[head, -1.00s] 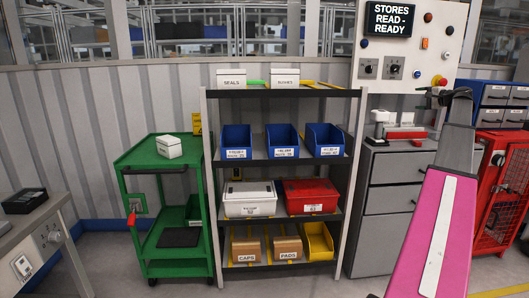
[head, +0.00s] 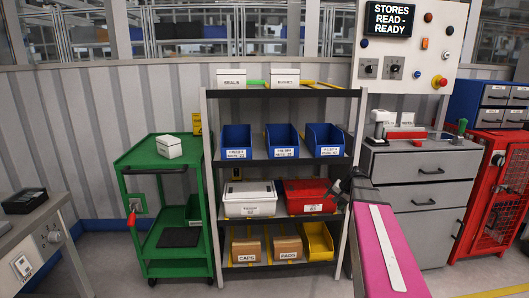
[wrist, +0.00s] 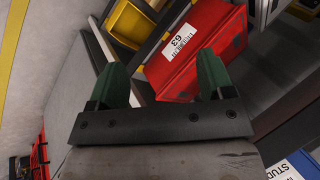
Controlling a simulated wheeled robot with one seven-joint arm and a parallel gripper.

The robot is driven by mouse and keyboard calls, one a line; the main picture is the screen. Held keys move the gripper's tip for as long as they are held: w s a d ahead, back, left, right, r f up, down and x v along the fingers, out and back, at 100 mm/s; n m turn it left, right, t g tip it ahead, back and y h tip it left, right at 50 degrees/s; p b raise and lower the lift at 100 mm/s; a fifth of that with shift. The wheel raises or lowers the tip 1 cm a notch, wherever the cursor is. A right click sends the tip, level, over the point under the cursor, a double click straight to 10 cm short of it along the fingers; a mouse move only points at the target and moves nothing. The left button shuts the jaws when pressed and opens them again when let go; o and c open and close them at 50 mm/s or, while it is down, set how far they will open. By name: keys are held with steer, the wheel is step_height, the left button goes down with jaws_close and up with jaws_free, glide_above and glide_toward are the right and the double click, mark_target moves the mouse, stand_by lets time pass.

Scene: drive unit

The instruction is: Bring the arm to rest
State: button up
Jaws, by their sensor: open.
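My gripper (head: 340,190) is at the end of my pink arm, in front of the right side of the shelf rack (head: 285,93). In the wrist view its two green fingers (wrist: 160,80) stand wide apart, open, with nothing between them. The red bin (wrist: 198,52) shows beyond the fingers, and the gripper appears apart from it. In the head view the same red bin (head: 305,196) sits on the rack's third level, its right end close behind the gripper.
A white-lidded bin (head: 249,198) stands beside the red one. Blue bins (head: 283,141) fill the level above. A yellow bin (head: 318,240) sits below. A grey drawer cabinet (head: 418,190) stands right of the rack, a green cart (head: 170,205) left. Floor shows in front.

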steer(key=s+a+f+n+g+h, duration=0.2)
steer(key=s+a+f, duration=0.4)
steer(key=s, duration=0.5)
steer(key=s+a+f+n+g+h, duration=0.2)
steer(key=s+a+f, duration=0.4)
steer(key=s, duration=0.5)
steer(key=shift+a+f+n+h, duration=0.15)
steer(key=shift+f+n+h, duration=0.15)
steer(key=shift+f+n, duration=0.4)
